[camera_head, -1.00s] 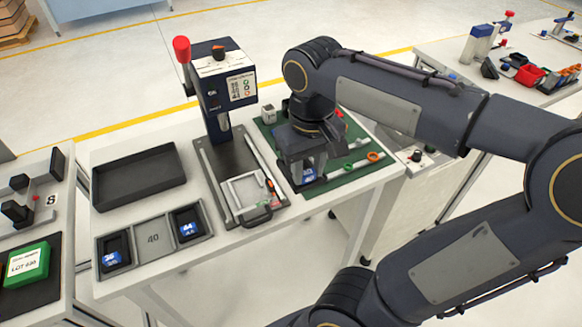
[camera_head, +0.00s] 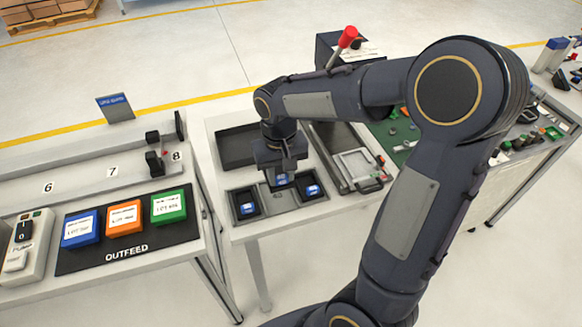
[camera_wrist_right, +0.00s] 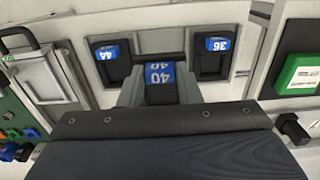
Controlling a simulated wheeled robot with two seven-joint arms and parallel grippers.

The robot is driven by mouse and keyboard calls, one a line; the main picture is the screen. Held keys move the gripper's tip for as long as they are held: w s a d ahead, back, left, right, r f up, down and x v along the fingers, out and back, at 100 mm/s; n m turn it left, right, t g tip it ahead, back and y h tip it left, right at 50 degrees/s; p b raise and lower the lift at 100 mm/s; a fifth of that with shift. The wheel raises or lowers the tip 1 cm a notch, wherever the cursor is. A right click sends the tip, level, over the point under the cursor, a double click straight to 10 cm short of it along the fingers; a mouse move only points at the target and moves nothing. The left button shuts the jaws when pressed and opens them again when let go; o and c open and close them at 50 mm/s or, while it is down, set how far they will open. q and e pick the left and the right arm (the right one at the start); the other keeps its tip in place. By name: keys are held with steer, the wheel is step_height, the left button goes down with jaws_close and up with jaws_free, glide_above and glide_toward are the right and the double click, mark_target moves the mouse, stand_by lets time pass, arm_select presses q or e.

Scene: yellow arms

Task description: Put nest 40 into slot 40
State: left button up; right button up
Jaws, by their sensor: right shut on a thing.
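My right gripper (camera_head: 282,180) is shut on nest 40, a dark block with a blue label (camera_wrist_right: 159,72); in the head view its label (camera_head: 283,180) shows between the fingers. The grey three-slot tray (camera_head: 279,209) lies on the table. Nest 36 (camera_head: 247,208) sits in its left slot and nest 44 (camera_head: 312,190) in its right slot. The middle slot, slot 40 (camera_wrist_right: 160,41), shows bare grey floor in the wrist view. Nest 40 is at this slot, overlapping its edge in the wrist view; its exact height is unclear. My left gripper is not in view.
An empty black tray (camera_head: 236,147) lies behind the slots. The press with a red-knobbed lever (camera_head: 347,38) and its fixture plate (camera_head: 357,166) stand to the right. Blue, orange and green boxes (camera_head: 169,206) sit on the outfeed mat at left.

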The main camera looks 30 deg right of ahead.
mark_target(281, 186)
steer(key=shift+w+a+f, duration=0.1)
steer(key=shift+a, duration=0.05)
steer(key=shift+f+b, duration=2.9)
steer(key=shift+f, duration=0.55)
steer(key=shift+f+b, duration=0.35)
steer(key=shift+f, duration=0.15)
steer(key=o, duration=1.2)
step_height(281, 186, up, 8)
steer(key=shift+f, duration=0.1)
